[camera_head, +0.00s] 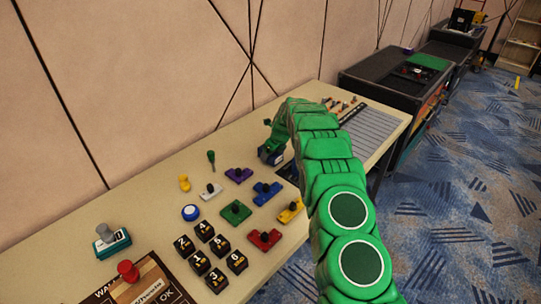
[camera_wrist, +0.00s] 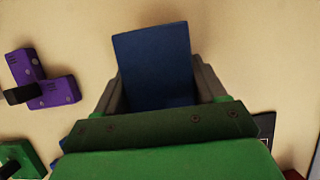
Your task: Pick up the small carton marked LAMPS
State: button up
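A dark blue box (camera_wrist: 155,65) stands between the two fingers of my gripper (camera_wrist: 160,88) in the wrist view. One finger is on each side of it, close to its sides. I cannot tell whether they press on it. No LAMPS marking is readable on the face I see. In the head view my gripper (camera_head: 272,148) is low over the table at the end of my green arm, with a dark blue box (camera_head: 270,157) at its tip. My arm hides part of the area beside it.
On the table (camera_head: 150,205), a purple piece (camera_head: 239,175), a blue piece (camera_head: 266,193) and a green piece (camera_head: 235,211) with knobs lie nearby. Several black numbered cubes (camera_head: 204,231) are at the front. A grey striped panel (camera_head: 372,130) lies to the right.

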jog(key=c, duration=0.4)
jog(key=shift+r, duration=0.1)
